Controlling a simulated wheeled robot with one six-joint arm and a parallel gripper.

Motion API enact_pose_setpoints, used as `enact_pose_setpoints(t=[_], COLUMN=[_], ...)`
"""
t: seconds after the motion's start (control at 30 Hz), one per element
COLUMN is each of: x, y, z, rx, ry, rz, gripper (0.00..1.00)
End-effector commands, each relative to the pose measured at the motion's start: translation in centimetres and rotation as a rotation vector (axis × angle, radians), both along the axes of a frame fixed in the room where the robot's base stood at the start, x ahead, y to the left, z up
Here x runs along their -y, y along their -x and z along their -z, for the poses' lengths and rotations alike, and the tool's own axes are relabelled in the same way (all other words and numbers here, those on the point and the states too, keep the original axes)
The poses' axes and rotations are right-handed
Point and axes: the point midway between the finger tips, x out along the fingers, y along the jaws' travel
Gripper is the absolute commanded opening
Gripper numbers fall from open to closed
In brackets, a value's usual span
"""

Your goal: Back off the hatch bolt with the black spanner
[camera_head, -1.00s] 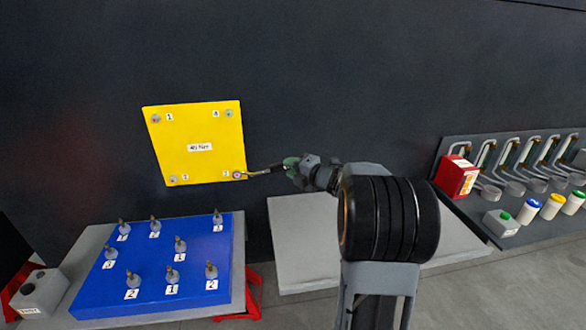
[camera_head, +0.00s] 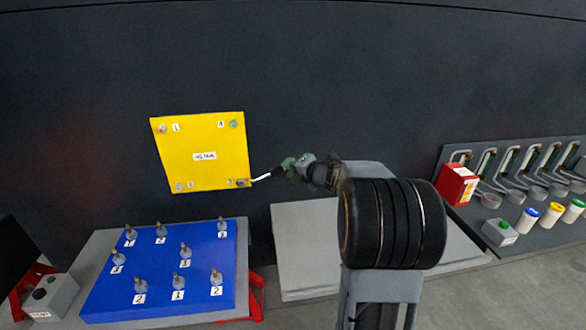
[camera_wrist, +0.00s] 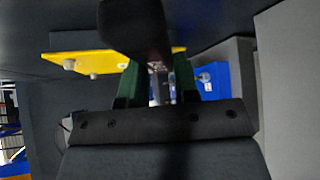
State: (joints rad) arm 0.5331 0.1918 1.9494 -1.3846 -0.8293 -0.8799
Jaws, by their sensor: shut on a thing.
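The yellow hatch panel (camera_head: 203,154) is on the dark wall, with a bolt at each corner. My gripper (camera_head: 284,168) is to the right of the panel's lower right corner, shut on the black spanner (camera_head: 262,177). The spanner slants down left from the gripper, its far end at the lower right bolt (camera_head: 243,183). Whether its jaw is fully seated on the bolt is too small to tell. In the wrist view the green fingers (camera_wrist: 157,84) stand either side of the grip, and a dark handle (camera_wrist: 137,28) sticks out above them.
A blue board (camera_head: 160,280) with several numbered upright pegs stands below left of the hatch. A bare grey tabletop (camera_head: 330,245) lies below my arm. A red box (camera_head: 458,184), coloured-lid containers (camera_head: 551,213) and a rack of hooked tools are at the right.

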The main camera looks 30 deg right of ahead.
Motion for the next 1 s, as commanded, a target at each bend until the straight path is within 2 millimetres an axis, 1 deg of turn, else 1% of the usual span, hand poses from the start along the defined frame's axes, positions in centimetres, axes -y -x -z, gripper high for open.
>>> enact_pose_setpoints(t=[0.37, 0.7, 1.0], x=[-0.1, -1.0, -1.5], y=[0.0, -0.3, -0.5], z=[-0.2, -2.3, -3.0], rx=[0.000, -0.033, -0.056], ry=[0.006, 0.108, 0.178], rz=[0.000, -0.001, 0.001], gripper=[0.00, 0.00, 0.00])
